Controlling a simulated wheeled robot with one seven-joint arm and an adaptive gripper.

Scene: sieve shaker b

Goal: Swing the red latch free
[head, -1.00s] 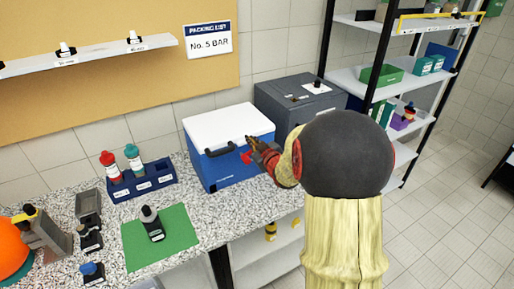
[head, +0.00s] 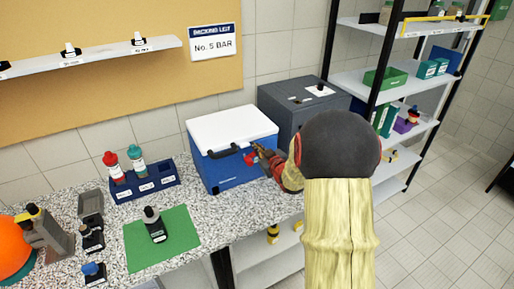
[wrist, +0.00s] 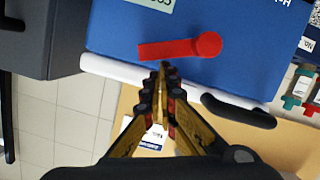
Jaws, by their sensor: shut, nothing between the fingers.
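The blue cooler box with a white lid (head: 228,130) stands on the speckled counter. Its red latch (head: 250,159) is on the front face, partly hidden by my gripper (head: 256,150) in the head view. In the wrist view, the red latch (wrist: 180,48) lies nearly level across the blue front (wrist: 235,65), its round end on the right. My gripper (wrist: 163,70) is shut and empty, with its tips just beside the latch bar, by the white lid edge (wrist: 120,72). I cannot tell whether they touch.
A black handle (wrist: 238,112) is fixed at the cooler's lid edge, close to my fingers. A dark grey box (head: 300,100) stands right of the cooler. A bottle rack (head: 147,184) and a green mat (head: 181,230) are to the left.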

